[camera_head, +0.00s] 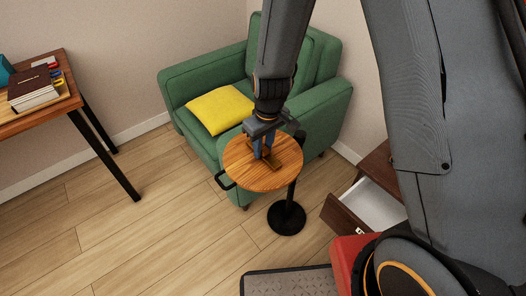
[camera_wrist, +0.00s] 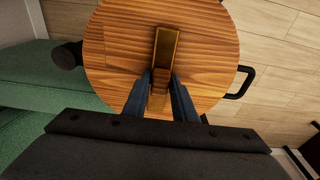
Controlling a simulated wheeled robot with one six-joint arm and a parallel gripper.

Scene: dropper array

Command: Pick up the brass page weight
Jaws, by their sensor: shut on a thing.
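The brass page weight (camera_wrist: 166,50) is a long, narrow brass bar with a raised grip near its middle. In the wrist view it lies over the round wooden table top (camera_wrist: 112,50). My gripper (camera_wrist: 161,82) is shut on the page weight at the raised part, one blue finger on each side. In the head view my gripper (camera_head: 264,153) points down over the small round table (camera_head: 240,170), and the weight (camera_head: 276,164) shows partly beside the fingers. I cannot tell whether the weight touches the table top.
A green armchair (camera_head: 190,85) with a yellow cushion (camera_head: 220,108) stands close behind the round table. An open drawer (camera_head: 367,208) is at the right. A desk (camera_head: 40,112) with books (camera_head: 32,92) is at the left. The floor at the left front is clear.

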